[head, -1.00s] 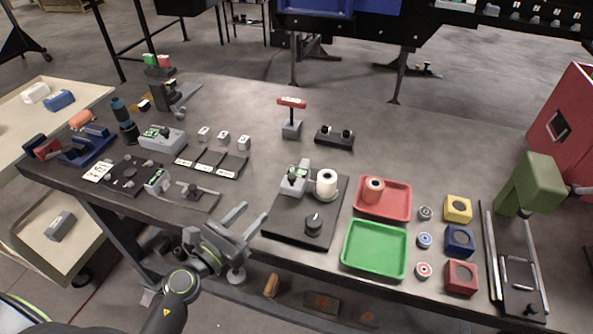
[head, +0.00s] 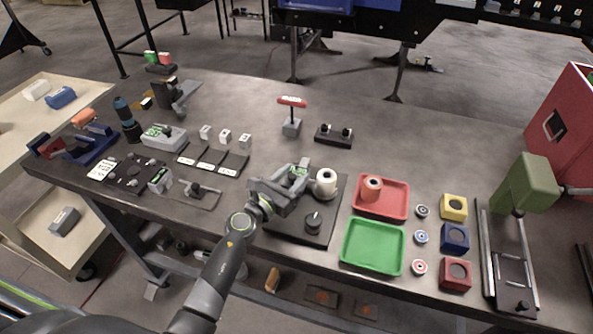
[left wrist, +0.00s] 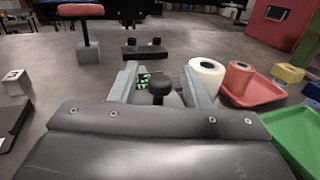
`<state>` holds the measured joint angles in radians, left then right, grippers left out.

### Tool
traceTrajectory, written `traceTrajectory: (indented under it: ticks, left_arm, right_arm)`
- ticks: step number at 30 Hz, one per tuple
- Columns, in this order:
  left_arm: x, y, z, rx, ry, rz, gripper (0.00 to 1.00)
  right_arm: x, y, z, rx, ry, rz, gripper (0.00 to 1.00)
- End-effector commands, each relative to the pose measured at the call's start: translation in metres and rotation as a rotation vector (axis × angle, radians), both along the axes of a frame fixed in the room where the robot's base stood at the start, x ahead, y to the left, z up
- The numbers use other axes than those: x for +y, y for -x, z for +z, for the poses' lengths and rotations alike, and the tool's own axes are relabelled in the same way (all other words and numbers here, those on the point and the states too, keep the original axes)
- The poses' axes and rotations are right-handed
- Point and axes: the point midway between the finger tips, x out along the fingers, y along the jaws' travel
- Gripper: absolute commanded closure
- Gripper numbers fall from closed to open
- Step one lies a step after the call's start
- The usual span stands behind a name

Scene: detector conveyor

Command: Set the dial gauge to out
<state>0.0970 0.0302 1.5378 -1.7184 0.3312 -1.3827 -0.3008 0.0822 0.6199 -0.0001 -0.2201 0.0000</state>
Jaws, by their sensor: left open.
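The likely dial gauge is a small grey block with a green-lit face (head: 299,170) and a black knob, on a dark base plate (head: 330,231). A white roller (head: 326,182) stands beside it and a black dial knob (head: 313,221) sits nearer the front edge. My left gripper (head: 283,184) is open at the block and partly hides it. In the left wrist view the black knob (left wrist: 160,88) and green face (left wrist: 143,79) appear between the two fingers of my left gripper (left wrist: 160,70). I cannot tell whether the fingers touch it. My right gripper is not in view.
A red tray (head: 396,207) with a pinkish roll and a green tray (head: 372,262) lie to the right. A red-topped stand (head: 291,127) and a black two-knob block (head: 334,136) are behind. Grey devices (head: 163,138) stand left.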

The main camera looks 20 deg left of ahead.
Motion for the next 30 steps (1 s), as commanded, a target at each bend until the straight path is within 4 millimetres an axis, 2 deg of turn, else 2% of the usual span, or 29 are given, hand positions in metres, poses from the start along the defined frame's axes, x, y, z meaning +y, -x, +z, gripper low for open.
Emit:
traceTrajectory:
  ticks: [6, 15, 25, 30]
  left_arm:
    - [-0.006, -0.016, 0.0, 0.001, 0.002, 0.001, 0.57]
    - [-0.007, -0.018, 0.0, 0.0, 0.001, 0.001, 0.57]
    - [-0.006, -0.018, 0.0, 0.0, 0.001, 0.001, 0.99]
    - [-0.006, -0.018, 0.0, 0.0, 0.001, 0.001, 1.0]
  right_arm:
    - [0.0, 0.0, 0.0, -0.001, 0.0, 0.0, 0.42]
    - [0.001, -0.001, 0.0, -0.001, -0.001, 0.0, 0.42]
    - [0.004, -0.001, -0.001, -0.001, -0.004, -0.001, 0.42]
    - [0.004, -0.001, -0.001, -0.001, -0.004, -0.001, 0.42]
